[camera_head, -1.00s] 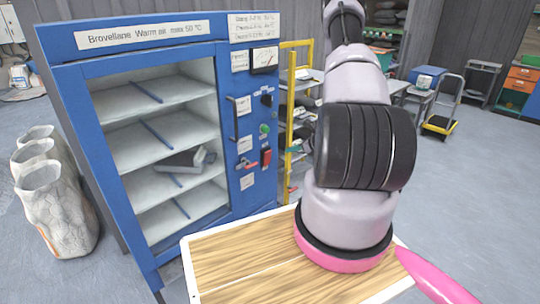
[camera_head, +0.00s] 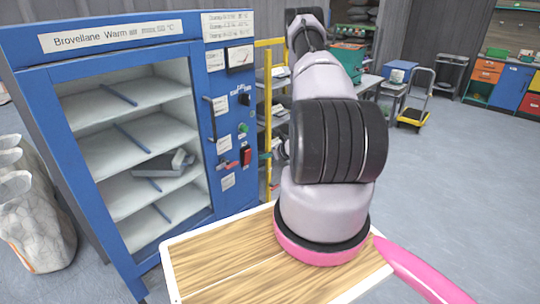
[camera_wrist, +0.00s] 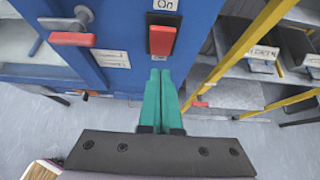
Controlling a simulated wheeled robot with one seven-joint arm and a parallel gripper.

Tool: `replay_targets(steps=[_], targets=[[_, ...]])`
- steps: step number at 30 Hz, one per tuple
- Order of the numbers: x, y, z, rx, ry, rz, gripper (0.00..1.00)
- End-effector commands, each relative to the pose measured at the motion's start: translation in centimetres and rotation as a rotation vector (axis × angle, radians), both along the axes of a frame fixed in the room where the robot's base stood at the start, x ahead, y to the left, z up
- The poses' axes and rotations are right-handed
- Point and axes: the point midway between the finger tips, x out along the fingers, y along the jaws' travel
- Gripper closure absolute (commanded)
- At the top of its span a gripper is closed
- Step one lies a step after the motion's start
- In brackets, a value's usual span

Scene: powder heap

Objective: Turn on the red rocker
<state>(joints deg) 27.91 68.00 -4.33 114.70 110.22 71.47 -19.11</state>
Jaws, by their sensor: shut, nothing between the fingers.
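The red rocker (camera_head: 246,156) sits on the control panel at the right side of the blue warming cabinet (camera_head: 140,30). In the wrist view the rocker (camera_wrist: 161,39) is a red block in a black frame, under a label reading "On". My gripper (camera_wrist: 161,73) shows there with its two green fingers pressed together and empty. Their tips point at the panel just below the rocker; whether they touch it I cannot tell. In the head view the gripper is mostly hidden behind my arm.
A red-handled lever (camera_wrist: 72,39) is left of the rocker. A green button (camera_head: 242,128) and a dark knob (camera_head: 245,99) sit above it. A yellow-framed rack (camera_head: 268,120) stands close on the right. White sacks (camera_head: 38,210) stand at left; floor at right is open.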

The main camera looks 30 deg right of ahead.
Motion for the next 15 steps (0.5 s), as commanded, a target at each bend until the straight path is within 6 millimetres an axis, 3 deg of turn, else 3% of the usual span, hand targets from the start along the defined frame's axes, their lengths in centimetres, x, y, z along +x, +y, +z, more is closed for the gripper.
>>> replay_targets(steps=[5, 9, 15], targets=[[3.0, 1.1, -2.2, 0.0, -0.001, 0.001, 1.0], [5.0, 1.8, -1.5, -0.001, -0.002, 0.001, 1.0], [6.4, 2.3, -1.3, 0.0, -0.001, 0.001, 1.0]])
